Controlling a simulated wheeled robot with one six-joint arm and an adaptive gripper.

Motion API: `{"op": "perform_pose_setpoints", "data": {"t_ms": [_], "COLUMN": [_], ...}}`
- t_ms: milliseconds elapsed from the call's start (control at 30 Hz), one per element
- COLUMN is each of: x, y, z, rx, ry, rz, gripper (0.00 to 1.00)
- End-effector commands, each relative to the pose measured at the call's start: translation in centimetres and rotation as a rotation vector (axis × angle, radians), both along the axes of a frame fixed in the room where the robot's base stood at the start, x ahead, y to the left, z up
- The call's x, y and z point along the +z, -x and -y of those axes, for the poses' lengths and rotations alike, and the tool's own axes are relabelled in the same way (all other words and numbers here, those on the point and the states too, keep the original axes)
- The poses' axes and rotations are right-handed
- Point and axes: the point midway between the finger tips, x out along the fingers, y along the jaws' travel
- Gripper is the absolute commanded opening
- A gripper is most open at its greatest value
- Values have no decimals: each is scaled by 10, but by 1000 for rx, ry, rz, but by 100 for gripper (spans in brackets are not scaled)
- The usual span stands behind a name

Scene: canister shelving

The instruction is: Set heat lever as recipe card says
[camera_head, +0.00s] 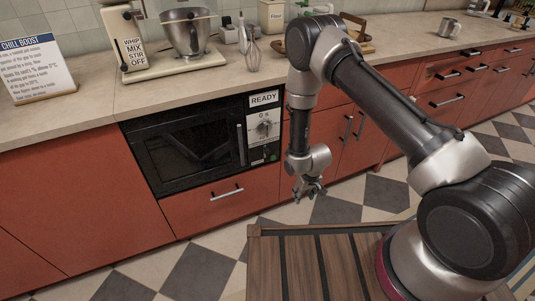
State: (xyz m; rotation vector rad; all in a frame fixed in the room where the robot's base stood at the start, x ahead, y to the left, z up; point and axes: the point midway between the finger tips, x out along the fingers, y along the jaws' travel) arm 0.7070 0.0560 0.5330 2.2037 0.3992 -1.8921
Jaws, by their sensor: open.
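A recipe card (37,68) headed "CHILL BOOST" leans on the counter at the far left; its small text is too fine to read fully. A stand mixer (128,40) on the counter bears a label "WHIP MIX STIR OFF"; its lever position is not clear. A black built-in oven (188,146) sits below the counter, with a "READY" sign and a control panel (264,129) with a dial at its right. No lever marked heat can be made out. My gripper (309,193) is open and empty, pointing down, in front of the cabinets right of the oven.
The red drawer (224,199) under the oven and the cabinet doors are shut. A steel bowl (186,36), a whisk (253,56) and a canister (271,14) stand on the counter, with a metal mug (449,27) farther right. Checkered floor (196,270) lies clear in front of the cabinets.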

Motion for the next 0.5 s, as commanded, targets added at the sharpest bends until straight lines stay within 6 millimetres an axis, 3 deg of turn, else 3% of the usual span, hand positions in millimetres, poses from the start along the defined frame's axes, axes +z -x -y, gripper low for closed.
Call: {"op": "perform_pose_setpoints", "data": {"t_ms": [33,100,200,267,367,433,500], "x": [-28,-59,-97,-110,-109,-87,-49], "y": [2,-3,-12,-21,-46,-72,-101], "z": [-6,-15,-30,-40,-56,-70,-86], "rx": [4,3,-1,-9,-29,-44,-57], "ry": [-20,-64,-148,-212,-335,-434,-538], "rz": [37,114,254,354,543,692,844], "gripper": [43,43,43,43,43,43,43]}}
